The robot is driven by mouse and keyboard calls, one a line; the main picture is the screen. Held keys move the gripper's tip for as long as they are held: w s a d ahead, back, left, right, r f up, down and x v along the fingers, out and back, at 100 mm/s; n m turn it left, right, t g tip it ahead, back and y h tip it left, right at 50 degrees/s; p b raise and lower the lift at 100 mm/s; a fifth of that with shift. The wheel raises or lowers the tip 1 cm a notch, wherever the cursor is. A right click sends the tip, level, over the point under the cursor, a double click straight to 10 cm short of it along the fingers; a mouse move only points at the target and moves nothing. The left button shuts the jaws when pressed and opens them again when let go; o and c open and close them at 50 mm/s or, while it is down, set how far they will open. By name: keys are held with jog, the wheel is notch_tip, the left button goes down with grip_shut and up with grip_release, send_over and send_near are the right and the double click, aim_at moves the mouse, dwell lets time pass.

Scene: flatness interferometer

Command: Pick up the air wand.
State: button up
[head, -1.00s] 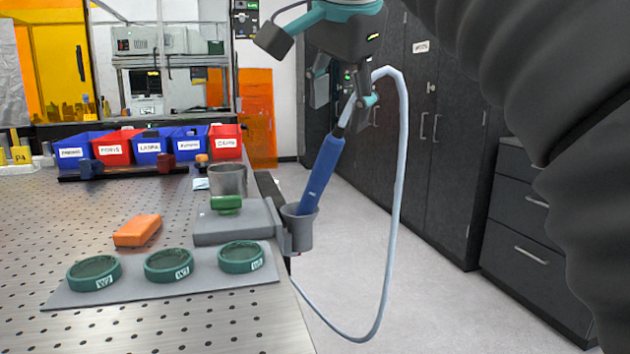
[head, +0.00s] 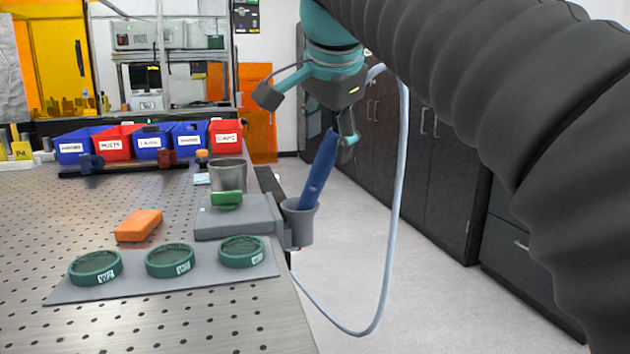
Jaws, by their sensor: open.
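The air wand (head: 321,170) has a blue handle and leans, tilted to the right, in a grey cup holder (head: 299,226) at the table's right edge. Its pale blue hose (head: 402,180) loops from the top down to the right of the table. My gripper (head: 336,138) is open at the wand's upper end, pointing down. One finger shows just right of the blue handle; the other is largely hidden. The gripper body covers the wand's tip. I cannot tell whether the fingers touch it.
Green ring dishes (head: 170,260) sit on a grey mat (head: 215,283) at the front. An orange block (head: 138,226), a grey plate (head: 238,222) with a green piece, and a metal cup (head: 228,175) stand near the holder. Red and blue bins (head: 150,145) line the back. Dark cabinets (head: 440,165) stand right.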

aim_at(325, 179)
jog(key=x, duration=0.5)
jog(key=shift+a+f+b, duration=0.1)
jog(key=shift+b, duration=0.2)
grip_shut()
